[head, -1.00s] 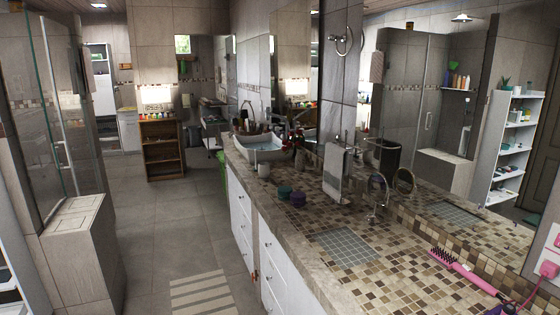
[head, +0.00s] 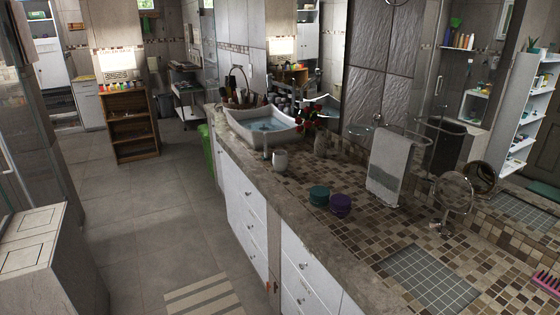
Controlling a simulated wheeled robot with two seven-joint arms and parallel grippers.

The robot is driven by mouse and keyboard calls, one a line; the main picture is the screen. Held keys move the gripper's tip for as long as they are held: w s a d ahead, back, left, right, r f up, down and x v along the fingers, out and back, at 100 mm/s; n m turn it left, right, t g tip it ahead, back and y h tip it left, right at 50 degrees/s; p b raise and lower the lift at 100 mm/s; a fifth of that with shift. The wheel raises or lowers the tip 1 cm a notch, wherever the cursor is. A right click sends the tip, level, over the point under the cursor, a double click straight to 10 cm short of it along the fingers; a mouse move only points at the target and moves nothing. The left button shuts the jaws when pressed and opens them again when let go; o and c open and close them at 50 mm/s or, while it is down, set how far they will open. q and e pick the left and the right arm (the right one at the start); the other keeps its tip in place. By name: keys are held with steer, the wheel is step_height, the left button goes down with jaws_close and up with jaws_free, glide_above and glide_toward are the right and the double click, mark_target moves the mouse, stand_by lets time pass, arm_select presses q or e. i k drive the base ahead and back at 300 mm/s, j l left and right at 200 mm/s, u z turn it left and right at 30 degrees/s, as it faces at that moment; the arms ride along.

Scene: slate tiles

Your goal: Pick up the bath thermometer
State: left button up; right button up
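I cannot pick out a bath thermometer for certain in the head view; small items around the white sink (head: 246,131) are too small to tell apart. The sink stands on the tiled counter (head: 300,235), with a pale cup (head: 280,161) in front of it. Neither of my grippers is in view.
A grey mat (head: 428,280), a round mirror (head: 453,192) and a hanging towel (head: 391,167) are on the counter's right. A wooden shelf (head: 129,126) stands at the back. Open floor (head: 150,220) lies left of the counter, beside a glass enclosure.

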mark_target(265, 158)
steer(key=i+j, duration=0.5)
steer(key=j+z, duration=0.15)
steer(key=z, duration=0.35)
steer(key=i+j+z, duration=0.5)
steer(key=j+z, duration=0.3)
steer(key=i+j+z, duration=0.25)
steer(key=j, duration=0.15)
steer(key=j+z, duration=0.25)
steer(key=k+j, duration=0.05)
steer(key=j, duration=0.05)
